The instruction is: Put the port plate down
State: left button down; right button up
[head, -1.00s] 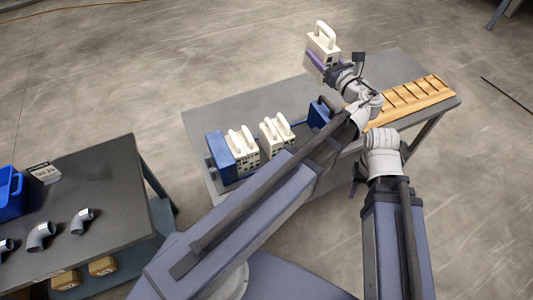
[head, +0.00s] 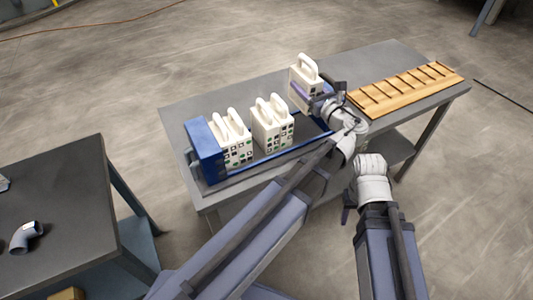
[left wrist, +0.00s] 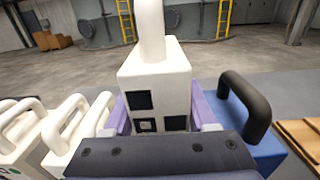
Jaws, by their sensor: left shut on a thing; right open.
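The port plate (head: 306,72), a white block with a loop handle on top, is upright in my left gripper (head: 308,92). In the left wrist view the plate (left wrist: 155,82) sits between the two purple fingers (left wrist: 157,112), which are shut on it. It is over the far right part of the blue press (head: 205,152); whether its underside touches anything is hidden. Several white plates (head: 272,126) with handles stand in the press left of it. My right gripper (head: 347,200) is low beside the table's front edge, mostly hidden by its arm, and empty.
A wooden slotted rack (head: 405,88) lies on the table (head: 190,97) right of the press. A black handle (left wrist: 246,102) on a blue block (left wrist: 262,150) stands close right of the held plate. Another dark table (head: 60,190) with a grey elbow pipe (head: 26,238) is at left.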

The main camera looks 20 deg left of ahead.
pick_arm(q)
jog(key=shift+f, duration=0.45)
jog(key=shift+w+a+r, duration=0.1)
notch_tip(320, 180, down, 10)
jog(key=b, duration=1)
pick_arm(e)
notch_tip(320, 180, down, 11)
jog(key=shift+r, duration=0.1)
pick_arm(q)
jog(key=c, duration=0.7)
grip_release()
jog(key=shift+f, duration=0.25)
jog(key=o, duration=0.5)
